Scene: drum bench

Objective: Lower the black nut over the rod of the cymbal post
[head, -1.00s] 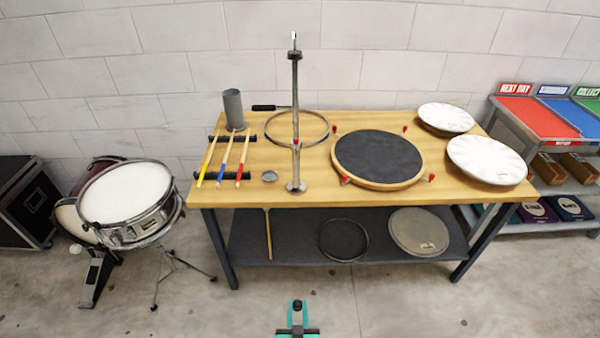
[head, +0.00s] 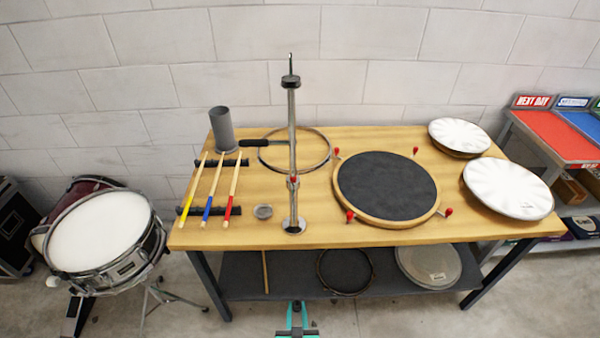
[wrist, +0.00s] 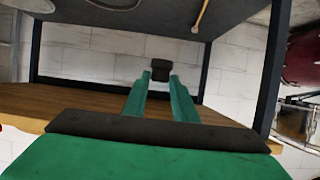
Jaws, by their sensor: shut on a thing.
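The cymbal post (head: 292,140) stands upright on the bench top, left of centre. Its round foot rests near the front edge. A dark collar (head: 290,81) sits near its top, and a thin rod (head: 290,62) sticks up above that. My gripper (head: 297,307) is low at the bottom of the head view, in front of the bench and well apart from the post. The black nut (wrist: 159,73) is held between the teal fingertips (wrist: 160,78) in the wrist view. The post's rod cannot be made out in the wrist view.
The wooden bench (head: 350,233) holds a dark round pad (head: 387,190), drumsticks (head: 209,190), a grey cup (head: 222,128), a metal ring (head: 318,167) and white cymbal-like discs (head: 508,188). A snare drum (head: 100,230) stands at left. Bare bench lies right of the post's foot.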

